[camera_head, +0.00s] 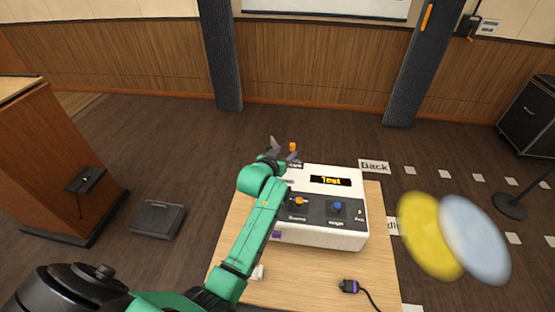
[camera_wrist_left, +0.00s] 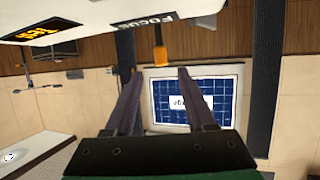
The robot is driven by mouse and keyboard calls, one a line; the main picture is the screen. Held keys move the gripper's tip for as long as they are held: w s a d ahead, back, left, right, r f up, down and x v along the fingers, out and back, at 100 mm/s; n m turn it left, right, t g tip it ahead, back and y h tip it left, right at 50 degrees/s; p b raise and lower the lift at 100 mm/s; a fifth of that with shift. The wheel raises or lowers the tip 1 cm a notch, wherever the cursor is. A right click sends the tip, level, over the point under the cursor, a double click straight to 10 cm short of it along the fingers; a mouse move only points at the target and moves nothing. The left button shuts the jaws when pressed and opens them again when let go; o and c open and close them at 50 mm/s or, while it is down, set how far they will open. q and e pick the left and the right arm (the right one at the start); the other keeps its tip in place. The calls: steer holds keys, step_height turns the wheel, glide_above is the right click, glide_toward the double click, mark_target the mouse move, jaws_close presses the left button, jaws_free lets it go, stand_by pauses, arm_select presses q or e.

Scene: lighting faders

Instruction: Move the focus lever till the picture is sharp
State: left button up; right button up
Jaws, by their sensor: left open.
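The white projector box (camera_head: 320,239) stands on the wooden table, with a lit "Test" display on its top. The focus lever (camera_head: 292,146) has an orange tip and sticks out at the box's far left corner. In the left wrist view the orange lever (camera_wrist_left: 160,57) hangs beside the FOCUS label (camera_wrist_left: 143,22). My left gripper (camera_head: 282,149) is open, its fingertips on either side of the lever in the picture; contact is not visible. The picture (camera_wrist_left: 190,98) on the wall screen is a blue grid with a white centre box whose lettering looks blurred. My right gripper is not in view.
An orange knob (camera_head: 299,201) and a blue knob (camera_head: 337,206) sit on the box's dark panel. A black cable plug (camera_head: 348,286) lies on the table (camera_head: 303,285). Yellow (camera_head: 428,238) and pale blue (camera_head: 475,240) discs show at right. A lectern (camera_head: 50,175) stands left.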

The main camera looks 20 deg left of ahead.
arm_select(q)
steer(key=v, duration=0.6)
steer(key=shift+b, duration=0.35)
steer(key=shift+s, duration=0.15)
stand_by(0.6)
